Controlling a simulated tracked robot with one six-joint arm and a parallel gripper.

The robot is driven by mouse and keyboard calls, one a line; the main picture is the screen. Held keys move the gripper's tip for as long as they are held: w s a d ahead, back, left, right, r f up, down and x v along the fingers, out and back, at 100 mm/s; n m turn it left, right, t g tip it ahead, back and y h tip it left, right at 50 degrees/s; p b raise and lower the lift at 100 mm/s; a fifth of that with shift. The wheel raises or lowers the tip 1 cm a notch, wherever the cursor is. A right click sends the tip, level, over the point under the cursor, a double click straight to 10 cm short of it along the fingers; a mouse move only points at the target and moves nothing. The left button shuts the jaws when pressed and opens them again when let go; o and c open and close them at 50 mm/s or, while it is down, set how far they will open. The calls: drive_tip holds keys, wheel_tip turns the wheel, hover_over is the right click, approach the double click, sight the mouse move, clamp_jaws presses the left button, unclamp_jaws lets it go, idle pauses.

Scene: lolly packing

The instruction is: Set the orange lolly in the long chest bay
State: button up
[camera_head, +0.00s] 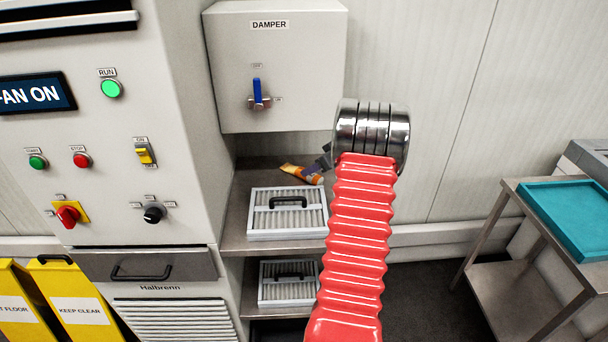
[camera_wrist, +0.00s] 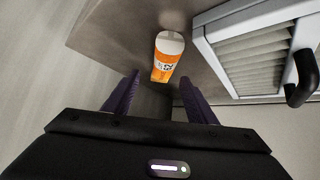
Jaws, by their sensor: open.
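No lolly and no chest bay can be made out in either view. The one orange thing is a small orange tube (camera_head: 301,174) with a pale end, on the metal shelf by the wall. In the wrist view the orange tube (camera_wrist: 166,58) shows a white cap and printed letters. My gripper (camera_wrist: 159,79) is open, its two purple fingers apart, with the tube's near end ahead of the gap between the fingertips. I cannot tell whether they touch it. In the head view my gripper (camera_head: 321,162) is partly hidden behind my red arm.
A white-framed filter with a black handle (camera_head: 287,213) lies on the shelf, right of the tube in the wrist view (camera_wrist: 258,60). Another filter (camera_head: 289,283) is on the lower shelf. A damper box (camera_head: 300,75) hangs above. A teal tray (camera_head: 568,215) sits on a right-hand cart.

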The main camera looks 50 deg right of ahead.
drive_tip(key=shift+x, duration=2.6)
drive_tip(key=shift+a, duration=0.2)
drive_tip(key=c, duration=1.2)
drive_tip(key=shift+c, duration=0.2)
drive_tip(key=shift+r, duration=0.5)
drive_tip(key=r, duration=0.1)
drive_tip(key=s+r, duration=0.1)
drive_tip(key=shift+d+r, duration=0.3)
drive_tip(key=shift+d, duration=0.05)
drive_tip(key=s+d, duration=1.1)
drive_tip(key=s, duration=0.1)
drive_tip(key=shift+s, duration=0.4)
